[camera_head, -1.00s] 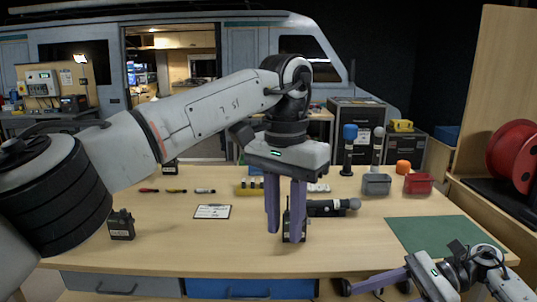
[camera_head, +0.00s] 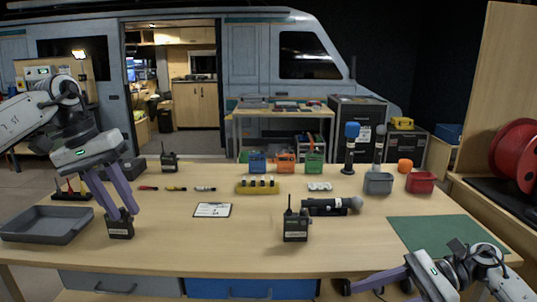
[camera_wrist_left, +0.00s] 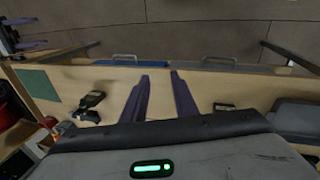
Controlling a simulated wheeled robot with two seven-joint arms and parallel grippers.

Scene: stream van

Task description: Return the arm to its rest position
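My left gripper (camera_head: 122,212) is at the left side of the workbench (camera_head: 262,238). Its purple fingers point down and hang in front of or just over a small black pack (camera_head: 120,229); the head view does not settle the gap. In the left wrist view the fingers (camera_wrist_left: 160,82) stand apart with nothing between them, and the black pack (camera_wrist_left: 225,108) lies to one side. My right gripper (camera_head: 368,287) is at the lower right, by the bench's front edge. One purple finger shows; its opening is unclear.
A grey tray (camera_head: 45,239) sits at the bench's left end. A black pack with an antenna (camera_head: 295,228) stands near the front middle, with a dark microphone (camera_head: 332,206) behind it. A clipboard (camera_head: 212,210) lies mid-bench. A green mat (camera_head: 445,234) is at right. Clear wood lies between.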

